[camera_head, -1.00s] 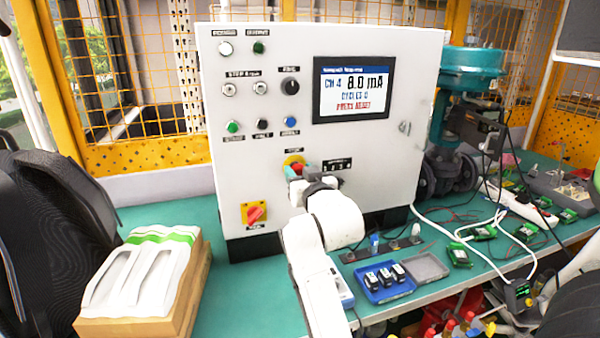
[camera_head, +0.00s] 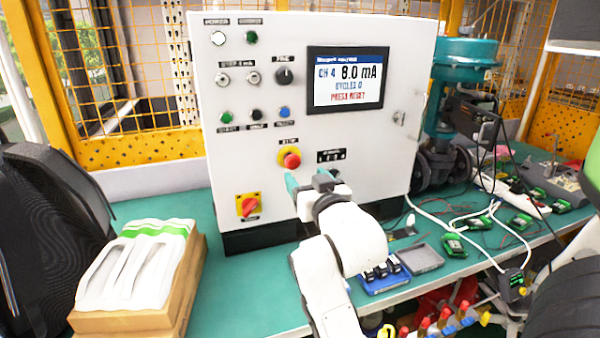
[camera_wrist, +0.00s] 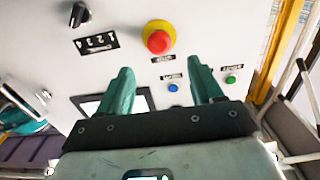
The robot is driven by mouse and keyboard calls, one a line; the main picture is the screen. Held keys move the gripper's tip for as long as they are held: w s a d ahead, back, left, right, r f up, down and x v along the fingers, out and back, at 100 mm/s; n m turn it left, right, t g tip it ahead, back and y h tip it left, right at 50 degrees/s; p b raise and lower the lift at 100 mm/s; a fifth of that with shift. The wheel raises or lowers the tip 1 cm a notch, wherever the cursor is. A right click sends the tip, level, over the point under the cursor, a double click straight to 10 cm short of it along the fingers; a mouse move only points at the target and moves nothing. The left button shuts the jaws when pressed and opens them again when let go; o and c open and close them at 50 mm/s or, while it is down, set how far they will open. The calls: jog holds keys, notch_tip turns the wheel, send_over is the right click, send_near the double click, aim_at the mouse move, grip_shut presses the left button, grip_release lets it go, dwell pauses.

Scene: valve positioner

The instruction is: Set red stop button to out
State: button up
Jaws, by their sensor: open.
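The red stop button (camera_head: 291,160) sits on a round yellow surround on the front of the white control panel (camera_head: 240,150). In the wrist view the red stop button (camera_wrist: 158,42) stands beyond my fingertips, near the picture's middle, with its yellow collar around it. My gripper (camera_head: 308,182) is just below and in front of the button in the head view. In the wrist view my gripper (camera_wrist: 162,82) has its two green fingers spread apart with nothing between them. The fingers look apart from the button. Whether the button is in or out is hard to tell.
A red and yellow rotary switch (camera_head: 249,206) is lower left on the panel. The screen (camera_head: 346,80) reads 8.0 mA and "PRESS RESET". Small buttons, including a blue one (camera_head: 284,112), sit above. A cardboard box (camera_head: 150,320) lies left; a blue tray (camera_head: 385,278) lies right.

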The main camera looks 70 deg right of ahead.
jog(key=shift+v, duration=1.4)
jog(key=shift+s, duration=0.1)
